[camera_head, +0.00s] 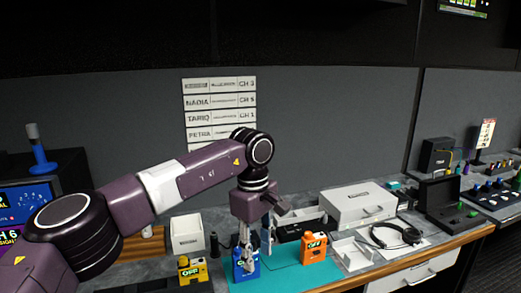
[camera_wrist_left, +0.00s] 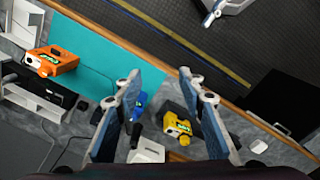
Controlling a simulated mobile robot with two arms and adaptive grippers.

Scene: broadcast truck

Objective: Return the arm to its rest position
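My left arm reaches in from the left in the head view, and its gripper (camera_head: 256,248) hangs fingers-down over the table. In the left wrist view the left gripper (camera_wrist_left: 158,78) has its two fingers apart, with nothing held between them. A blue pack (camera_head: 246,264) stands on the table just below the fingers; it also shows in the left wrist view (camera_wrist_left: 138,108), partly hidden by one finger. A pale part with a blue tip (camera_wrist_left: 212,14) at the top of the left wrist view looks like my right gripper; its opening is unclear.
A yellow pack (camera_head: 193,269) and an orange pack (camera_head: 314,248) flank the blue one. A teal mat (camera_head: 285,277) lies on the table (camera_head: 452,243). A white box (camera_head: 358,205), headphones (camera_head: 397,235) and a white bin (camera_head: 187,235) stand around. A monitor (camera_head: 22,208) is behind my arm.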

